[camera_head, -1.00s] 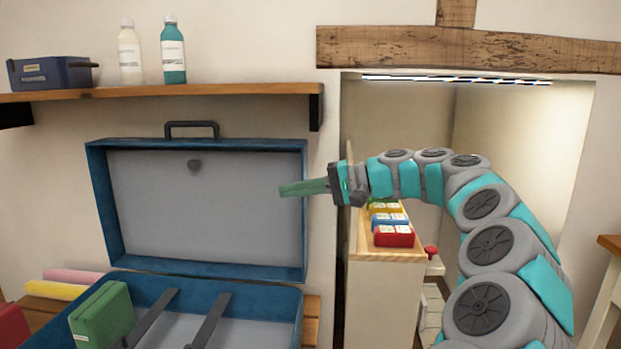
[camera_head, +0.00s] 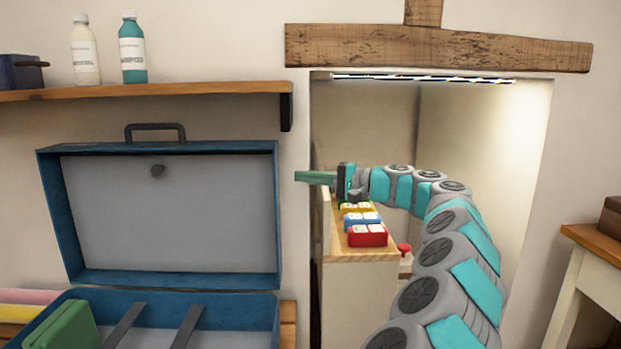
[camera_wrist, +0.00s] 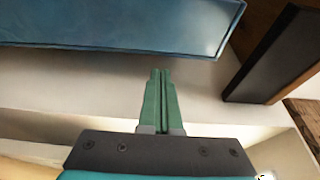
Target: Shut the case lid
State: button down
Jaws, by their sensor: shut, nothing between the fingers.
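The blue case stands open at the left in the head view, with its lid (camera_head: 160,278) raised upright and its grey lining facing me. A dark handle (camera_head: 155,127) is on the lid's top edge. The case base (camera_head: 250,312) below holds a green box (camera_head: 60,328) and two dark straps. My gripper (camera_head: 298,176) is shut and empty, just right of the lid's right edge, pointing left, with a gap in the picture. In the wrist view my green fingers (camera_wrist: 160,75) are together, and the blue lid (camera_wrist: 120,25) crosses the top.
A wooden shelf (camera_head: 150,92) above the lid carries a white bottle (camera_head: 84,55), a teal bottle (camera_head: 131,50) and a blue box (camera_head: 20,72). A cabinet (camera_head: 350,300) with coloured boxes stands in the alcove. A side table (camera_head: 600,255) is at the right.

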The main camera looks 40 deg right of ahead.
jog(key=shift+x, duration=3)
jog(key=shift+s+a, duration=0.1)
